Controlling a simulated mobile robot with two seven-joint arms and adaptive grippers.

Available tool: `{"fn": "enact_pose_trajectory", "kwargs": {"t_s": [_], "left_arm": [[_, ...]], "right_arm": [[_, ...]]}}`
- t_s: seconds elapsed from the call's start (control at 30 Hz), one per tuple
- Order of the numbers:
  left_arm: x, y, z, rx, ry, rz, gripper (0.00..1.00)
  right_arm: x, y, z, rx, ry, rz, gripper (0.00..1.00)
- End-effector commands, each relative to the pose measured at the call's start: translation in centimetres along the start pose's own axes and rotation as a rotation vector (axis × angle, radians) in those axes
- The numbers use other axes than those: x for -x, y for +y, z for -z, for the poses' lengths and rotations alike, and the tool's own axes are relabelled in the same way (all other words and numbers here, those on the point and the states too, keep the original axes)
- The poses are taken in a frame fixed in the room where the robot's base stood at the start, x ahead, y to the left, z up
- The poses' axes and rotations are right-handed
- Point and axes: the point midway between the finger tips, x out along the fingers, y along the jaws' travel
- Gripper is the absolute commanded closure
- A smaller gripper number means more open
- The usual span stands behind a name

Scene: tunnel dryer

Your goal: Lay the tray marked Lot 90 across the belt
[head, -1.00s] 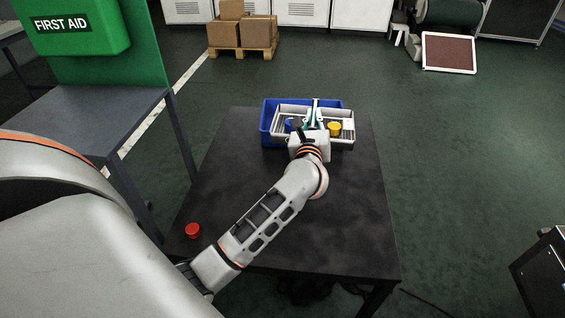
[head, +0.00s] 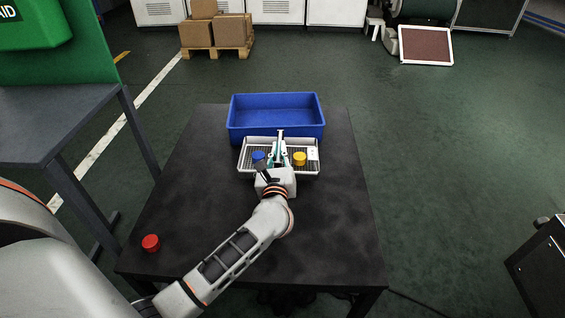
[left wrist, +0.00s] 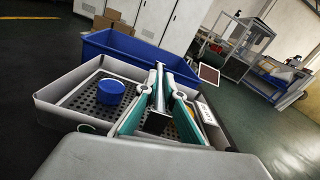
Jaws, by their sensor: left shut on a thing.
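A shallow white tray (head: 242,163) with a perforated floor is in front of the blue bin in the head view. It carries a blue round piece (head: 258,156) and a yellow round piece (head: 299,158). A white label (head: 313,154) is at its right end, its writing too small to read. My left gripper (head: 279,150) is over the tray's middle and shut on it. In the left wrist view the gripper's teal fingers (left wrist: 160,108) close at the middle of the tray (left wrist: 60,98). I cannot tell how high it is held. My right gripper is not in view.
The blue bin (head: 277,132) stands at the back of the black table (head: 190,200), looking empty. A red round piece (head: 151,243) is at the table's front left. A grey bench (head: 60,120) stands left. Floor to the right is open; dark equipment (head: 540,265) is at the right edge.

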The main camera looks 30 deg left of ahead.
Motion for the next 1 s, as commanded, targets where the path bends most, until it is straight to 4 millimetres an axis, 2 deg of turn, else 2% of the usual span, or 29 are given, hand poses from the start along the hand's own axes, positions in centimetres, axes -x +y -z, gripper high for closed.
{"fn": "enact_pose_trajectory", "kwargs": {"t_s": [0.07,0.23,0.33,0.53,0.67,0.83,0.9,0.93,1.0], "left_arm": [[-0.1,0.0,0.2,0.0,-0.005,0.002,1.0],[0.0,0.6,2.9,-0.005,0.002,0.0,1.0],[0.0,0.8,4.0,-0.004,0.0,0.0,1.0],[-0.1,0.8,4.0,0.002,-0.007,0.002,1.0],[-0.1,0.7,3.9,0.002,-0.008,0.002,1.0],[-0.1,0.9,4.5,0.001,-0.005,0.001,1.0],[-0.1,0.9,4.5,0.001,-0.003,0.0,0.79],[-0.1,0.9,4.5,0.002,-0.003,0.0,0.76],[-0.1,0.9,4.5,0.002,-0.003,0.001,0.76]], "right_arm": [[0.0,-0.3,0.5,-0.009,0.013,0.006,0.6],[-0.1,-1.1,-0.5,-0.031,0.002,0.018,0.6],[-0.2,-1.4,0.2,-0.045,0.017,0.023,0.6],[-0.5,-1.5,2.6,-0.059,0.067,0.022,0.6],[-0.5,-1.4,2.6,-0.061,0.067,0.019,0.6],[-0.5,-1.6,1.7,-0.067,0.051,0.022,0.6],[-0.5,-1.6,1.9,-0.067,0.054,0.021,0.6],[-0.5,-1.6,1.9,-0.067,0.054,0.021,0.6],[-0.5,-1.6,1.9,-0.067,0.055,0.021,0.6]]}}
